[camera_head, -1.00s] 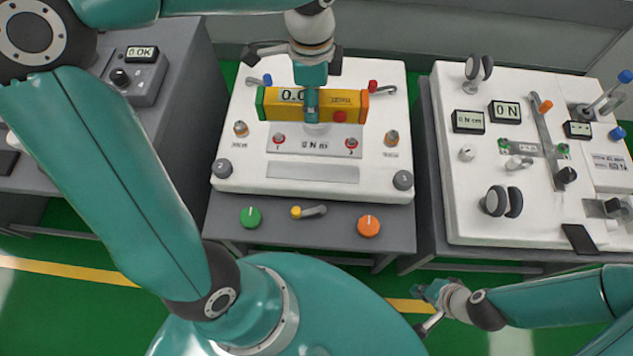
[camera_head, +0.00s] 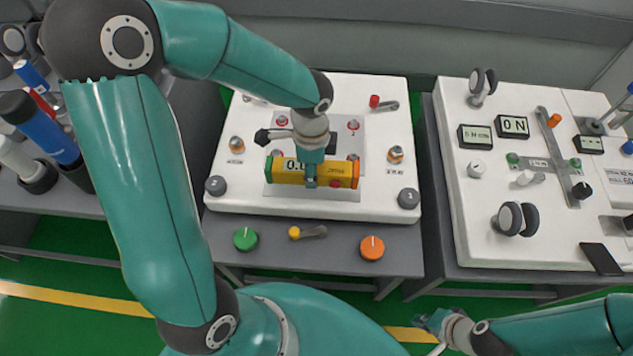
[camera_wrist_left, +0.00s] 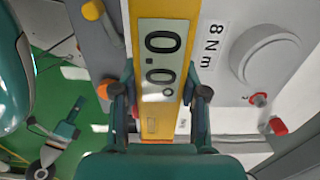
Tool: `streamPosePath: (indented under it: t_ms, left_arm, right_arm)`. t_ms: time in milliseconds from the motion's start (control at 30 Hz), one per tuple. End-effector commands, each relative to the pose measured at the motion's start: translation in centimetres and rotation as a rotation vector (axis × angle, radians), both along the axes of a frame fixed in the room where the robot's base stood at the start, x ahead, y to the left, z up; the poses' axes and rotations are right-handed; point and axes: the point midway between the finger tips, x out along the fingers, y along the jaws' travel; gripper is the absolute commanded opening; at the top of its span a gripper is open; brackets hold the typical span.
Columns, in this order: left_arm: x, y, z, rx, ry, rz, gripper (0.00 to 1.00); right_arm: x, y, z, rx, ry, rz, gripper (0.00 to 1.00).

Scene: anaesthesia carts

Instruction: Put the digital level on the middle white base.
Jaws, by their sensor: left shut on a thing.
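The digital level (camera_head: 342,173) is a yellow bar with orange and green ends and a display reading 0.0. My left gripper (camera_head: 311,181) is shut on its middle. The level lies across the front part of the middle white base (camera_head: 385,120); I cannot tell whether it touches the base or hangs just above it. In the left wrist view the level (camera_wrist_left: 158,120) runs between the two fingers (camera_wrist_left: 158,95), its display facing the camera. My right gripper (camera_head: 432,322) is low at the right, away from the base; its fingers are too small to read.
Several knobs and terminals stand on the middle base, among them a red knob (camera_head: 375,101) and an orange-topped post (camera_head: 395,154). A green knob (camera_head: 245,239) and an orange knob (camera_head: 372,247) sit on the grey front. Another white panel (camera_head: 470,215) stands at the right.

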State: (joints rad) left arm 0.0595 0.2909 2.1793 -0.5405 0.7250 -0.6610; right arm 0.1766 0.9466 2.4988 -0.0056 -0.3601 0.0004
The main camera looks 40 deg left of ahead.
Motion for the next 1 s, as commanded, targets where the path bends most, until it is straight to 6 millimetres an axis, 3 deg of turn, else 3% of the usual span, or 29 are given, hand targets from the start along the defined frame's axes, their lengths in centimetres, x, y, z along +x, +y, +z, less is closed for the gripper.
streamPosePath:
  t_ms: [300, 700, 733, 867, 1000]
  left_arm:
    - [0.0, 0.0, -4.0, 0.0, 0.002, 0.0, 0.0]
    - [0.0, 0.0, -4.5, 0.0, 0.0, -0.001, 0.0]
    - [0.0, 0.0, -4.4, -0.001, 0.001, -0.001, 0.48]
    - [0.0, 0.0, -4.4, -0.001, 0.001, -0.001, 0.68]
    - [0.0, -0.1, -4.4, -0.001, 0.001, -0.001, 0.68]
  right_arm:
    - [0.0, 0.0, -1.4, 0.0, 0.0, 0.0, 0.0]
    - [0.0, 0.0, -1.7, 0.0, 0.0, 0.0, 0.0]
    - [0.0, 0.0, -1.5, 0.0, 0.0, 0.0, 0.0]
    - [0.0, 0.0, -1.5, 0.0, 0.0, 0.0, 0.0]
    - [0.0, 0.0, -1.5, 0.0, 0.0, 0.0, 0.0]
